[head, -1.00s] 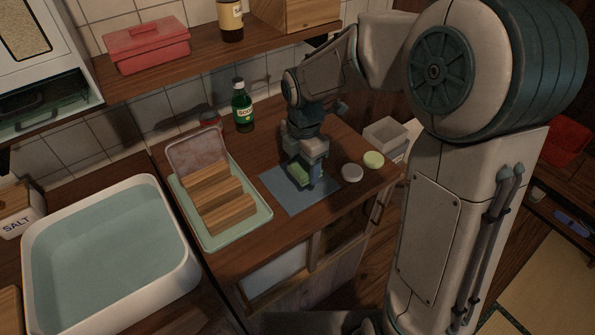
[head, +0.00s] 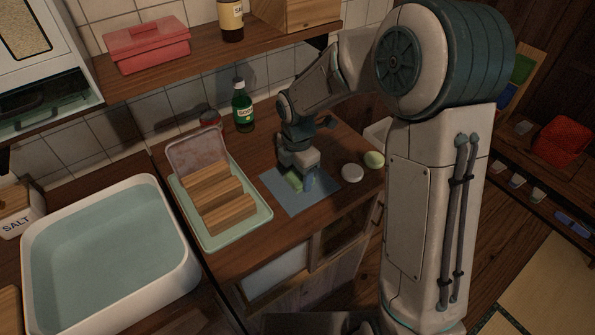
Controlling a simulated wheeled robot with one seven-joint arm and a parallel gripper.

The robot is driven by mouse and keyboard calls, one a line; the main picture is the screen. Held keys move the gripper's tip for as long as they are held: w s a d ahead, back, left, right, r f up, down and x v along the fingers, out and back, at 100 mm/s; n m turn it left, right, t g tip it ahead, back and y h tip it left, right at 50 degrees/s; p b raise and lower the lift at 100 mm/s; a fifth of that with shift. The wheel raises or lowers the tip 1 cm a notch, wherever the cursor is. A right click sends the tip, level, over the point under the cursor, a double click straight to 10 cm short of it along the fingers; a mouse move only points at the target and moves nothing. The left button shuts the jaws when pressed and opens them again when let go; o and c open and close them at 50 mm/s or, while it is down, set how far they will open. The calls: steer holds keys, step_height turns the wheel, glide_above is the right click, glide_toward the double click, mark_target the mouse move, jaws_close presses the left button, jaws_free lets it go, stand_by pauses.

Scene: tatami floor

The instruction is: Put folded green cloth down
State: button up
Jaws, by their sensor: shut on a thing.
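The folded green cloth (head: 292,180) is a small block held in my gripper (head: 297,182), low over the blue mat (head: 311,202) on the wooden counter. My gripper points down and is shut on the cloth. Part of the cloth is hidden by the fingers. I cannot tell whether the cloth touches the mat.
A green tray (head: 208,241) with wooden blocks lies left of the mat. A green bottle (head: 242,108) stands behind. A grey round thing (head: 352,173) and a pale green one (head: 374,160) sit to the right. A white basin (head: 108,300) of water is at far left.

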mark_target(298, 175)
steer(key=o, duration=0.9)
step_height(298, 175, up, 12)
steer(key=p, duration=0.1)
steer(key=s+d+m+t, duration=0.1)
steer(key=s+d+m, duration=0.3)
steer(key=s+m, duration=0.2)
steer(key=s+d+r+m+t, duration=0.1)
steer(key=s+d+m, duration=0.4)
steer(key=m, duration=0.5)
steer(key=s+d+r+m, duration=0.1)
steer(key=s+d+m, duration=0.4)
steer(key=s+m, duration=0.2)
steer(key=shift+s+m+t, duration=0.2)
steer(key=shift+m+t, duration=0.2)
steer(key=shift+m, duration=0.6)
